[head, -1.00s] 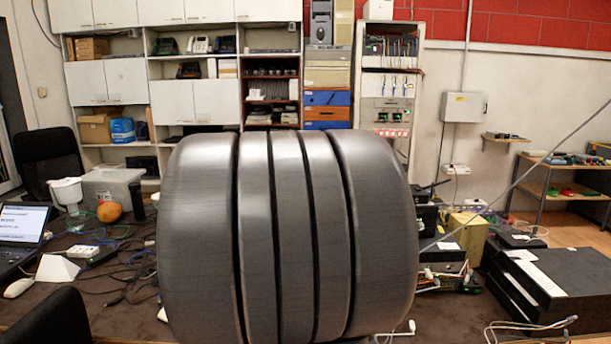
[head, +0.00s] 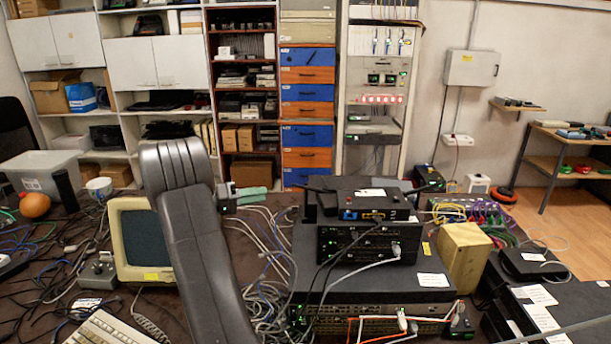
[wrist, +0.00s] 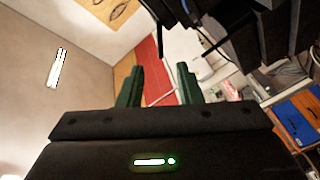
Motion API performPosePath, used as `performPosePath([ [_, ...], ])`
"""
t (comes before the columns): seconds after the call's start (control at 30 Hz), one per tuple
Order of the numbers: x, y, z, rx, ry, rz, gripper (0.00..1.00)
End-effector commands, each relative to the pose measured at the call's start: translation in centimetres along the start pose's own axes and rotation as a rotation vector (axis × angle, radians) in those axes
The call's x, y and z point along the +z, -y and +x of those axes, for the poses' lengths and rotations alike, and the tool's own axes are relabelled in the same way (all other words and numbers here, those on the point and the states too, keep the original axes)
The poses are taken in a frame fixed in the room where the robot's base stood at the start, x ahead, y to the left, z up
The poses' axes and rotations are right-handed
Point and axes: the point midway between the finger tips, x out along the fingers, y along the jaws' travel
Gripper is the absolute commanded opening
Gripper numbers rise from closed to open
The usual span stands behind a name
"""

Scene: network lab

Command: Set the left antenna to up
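A black router (head: 362,207) with a white label sits on top of a stack of black network boxes right of centre in the head view. Its left antenna (head: 313,188) is a thin dark bar leaning out low to the left, not upright. The right antenna (head: 428,187) slants out to the right. My gripper (head: 268,196) is small in the head view, left of the router and apart from it. In the wrist view its two green fingers (wrist: 160,70) stand apart with nothing between them. Dark equipment (wrist: 240,30) fills the wrist view's upper right; I cannot tell the antenna there.
Loose cables (head: 265,260) spread over the table left of the stack. An old beige monitor (head: 138,240) stands behind my arm. A yellowish box (head: 464,257) and coloured patch cables (head: 480,212) are right of the stack. A rack (head: 375,90) stands behind.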

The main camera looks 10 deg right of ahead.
Motion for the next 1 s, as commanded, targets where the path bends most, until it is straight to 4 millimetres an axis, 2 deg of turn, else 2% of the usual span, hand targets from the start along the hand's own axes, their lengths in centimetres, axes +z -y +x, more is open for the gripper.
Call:
performPosePath([
  [0.07, -0.3, 0.2, -0.2, 0.008, -0.014, 0.013, 0.32],
  [0.17, -0.5, 0.1, 0.5, 0.011, -0.015, 0.017, 0.32],
  [0.27, -0.5, 0.0, 1.9, 0.011, -0.014, 0.016, 0.32],
  [0.7, -0.6, -0.1, 10.9, 0.009, -0.012, 0.013, 0.32],
  [0.83, -0.6, 0.0, 12.5, 0.009, -0.013, 0.014, 0.32],
  [1.0, -0.5, 0.1, 13.4, 0.008, -0.014, 0.014, 0.32],
])
